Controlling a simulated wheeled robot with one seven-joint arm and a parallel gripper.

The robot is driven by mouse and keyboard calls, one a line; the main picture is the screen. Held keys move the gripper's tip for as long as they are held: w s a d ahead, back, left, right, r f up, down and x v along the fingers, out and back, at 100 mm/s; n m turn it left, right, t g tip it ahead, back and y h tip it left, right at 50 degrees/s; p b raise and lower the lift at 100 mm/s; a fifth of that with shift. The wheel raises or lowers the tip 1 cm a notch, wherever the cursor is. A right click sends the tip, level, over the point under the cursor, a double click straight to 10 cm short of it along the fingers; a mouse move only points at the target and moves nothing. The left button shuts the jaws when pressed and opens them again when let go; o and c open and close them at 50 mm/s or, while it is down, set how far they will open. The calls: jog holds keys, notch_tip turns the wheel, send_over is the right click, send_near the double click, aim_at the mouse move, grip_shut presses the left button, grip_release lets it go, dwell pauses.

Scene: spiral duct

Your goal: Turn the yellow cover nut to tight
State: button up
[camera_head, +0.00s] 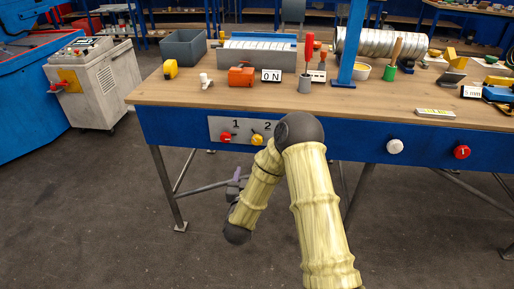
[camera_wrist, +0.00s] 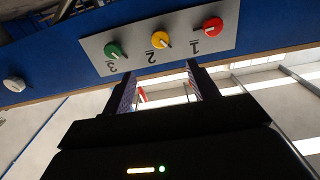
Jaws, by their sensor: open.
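A yellow knob-like nut (camera_wrist: 159,40) sits on a grey plate (camera_wrist: 136,48) on the table's blue front, at the number 2, with a small pointer on it. It also shows in the head view (camera_head: 257,139), close left of my arm. In the wrist view a red knob (camera_wrist: 212,27) is at 1 and a green knob (camera_wrist: 115,50) is at 3. My gripper (camera_wrist: 160,72) is open and empty, its fingers apart below the plate and not touching the yellow nut. In the head view my arm hides the green knob.
The blue table front (camera_head: 365,146) also carries a white knob (camera_head: 395,146) and a red button (camera_head: 461,152) to the right. Tools and a spiral duct (camera_head: 380,43) lie on the tabletop. A wheeled grey machine (camera_head: 97,85) stands left. The floor before the table is clear.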

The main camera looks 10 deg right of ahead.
jog(key=shift+d+r, duration=0.1)
send_near(257, 142)
jog(key=x, duration=1)
jog(key=shift+b, duration=0.3)
jog(key=c, duration=1)
